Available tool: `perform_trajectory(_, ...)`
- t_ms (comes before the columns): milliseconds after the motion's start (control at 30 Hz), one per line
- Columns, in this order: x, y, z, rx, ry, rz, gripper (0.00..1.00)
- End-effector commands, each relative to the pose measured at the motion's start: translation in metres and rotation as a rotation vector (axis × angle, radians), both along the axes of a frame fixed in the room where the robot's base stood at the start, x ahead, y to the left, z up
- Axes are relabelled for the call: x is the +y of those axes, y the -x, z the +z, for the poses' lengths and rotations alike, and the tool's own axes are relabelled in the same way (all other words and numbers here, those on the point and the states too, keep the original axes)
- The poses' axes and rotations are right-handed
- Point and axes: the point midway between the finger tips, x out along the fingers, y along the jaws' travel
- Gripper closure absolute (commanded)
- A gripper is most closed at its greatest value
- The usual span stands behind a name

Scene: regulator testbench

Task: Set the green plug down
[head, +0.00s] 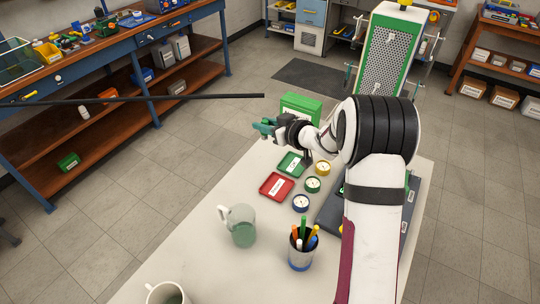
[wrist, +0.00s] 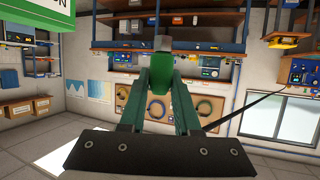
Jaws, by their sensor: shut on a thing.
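My gripper (head: 266,127) is above the far left edge of the table, pointing left. In the wrist view, its two teal fingers are shut on the green plug (wrist: 158,80). The plug has a green body and a grey tip that points away from the palm. In the head view the plug is too small to tell apart from the fingers. Below the gripper, a green tray (head: 291,164) and a red tray (head: 277,187) lie on the table (head: 190,252).
Three round gauges, one yellow (head: 322,168), one green (head: 312,184) and one blue (head: 300,203), stand right of the trays. A green box (head: 301,107) is behind the gripper. A glass mug (head: 240,228) and a pen cup (head: 301,255) stand nearer. The table's left side is mostly clear.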

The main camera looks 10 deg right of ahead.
Motion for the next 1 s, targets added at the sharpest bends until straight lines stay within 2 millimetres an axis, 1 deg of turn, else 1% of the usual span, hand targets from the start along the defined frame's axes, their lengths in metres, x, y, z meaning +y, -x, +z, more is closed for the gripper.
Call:
perform_trajectory(33, -0.024, -0.005, 0.0, -0.001, 0.003, -0.035, 1.0)
perform_trajectory(100, -0.052, -0.01, -0.001, 0.001, 0.006, -0.076, 1.0)
perform_trajectory(133, -0.062, -0.012, -0.001, 0.0, 0.008, -0.091, 1.0)
perform_trajectory(200, -0.082, -0.014, -0.001, 0.001, 0.011, -0.119, 1.0)
perform_trajectory(300, -0.106, -0.015, -0.001, 0.001, 0.015, -0.152, 1.0)
perform_trajectory(433, -0.13, -0.016, -0.002, 0.003, 0.018, -0.188, 1.0)
perform_trajectory(500, -0.129, -0.015, -0.016, 0.007, 0.016, -0.186, 1.0)
perform_trajectory(633, -0.128, -0.015, -0.036, 0.006, 0.016, -0.185, 1.0)
perform_trajectory(700, -0.128, -0.016, -0.045, 0.005, 0.016, -0.186, 1.0)
perform_trajectory(767, -0.127, -0.017, -0.05, 0.003, 0.017, -0.184, 1.0)
perform_trajectory(867, -0.113, -0.026, -0.063, 0.004, 0.017, -0.18, 1.0)
perform_trajectory(1000, -0.076, -0.053, -0.09, 0.005, 0.016, -0.179, 1.0)
